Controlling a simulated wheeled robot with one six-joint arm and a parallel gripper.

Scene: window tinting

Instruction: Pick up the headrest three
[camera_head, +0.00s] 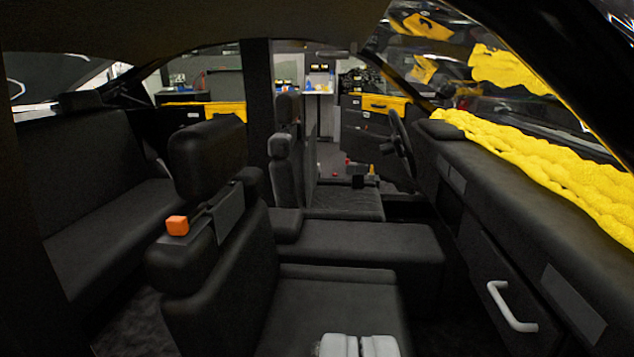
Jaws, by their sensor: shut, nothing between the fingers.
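I look into a car interior from its side. A dark headrest (207,157) stands above the backrest of the near front seat (225,270), left of the middle. Another dark headrest (287,107) is on the far front seat, and a low one (82,101) tops the rear bench. No label shows which is headrest three. My gripper (360,346) shows at the bottom edge, its two pale fingers together and empty. It is in front of the near seat cushion, right of and below the near headrest, and apart from it.
A small orange block (177,225) sits on the near backrest's top, beside the headrest. The dashboard (520,230) with a white handle (511,308) and yellow cloth (560,165) bounds the right. The steering wheel (401,143) is beyond. Open space lies above the near cushion.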

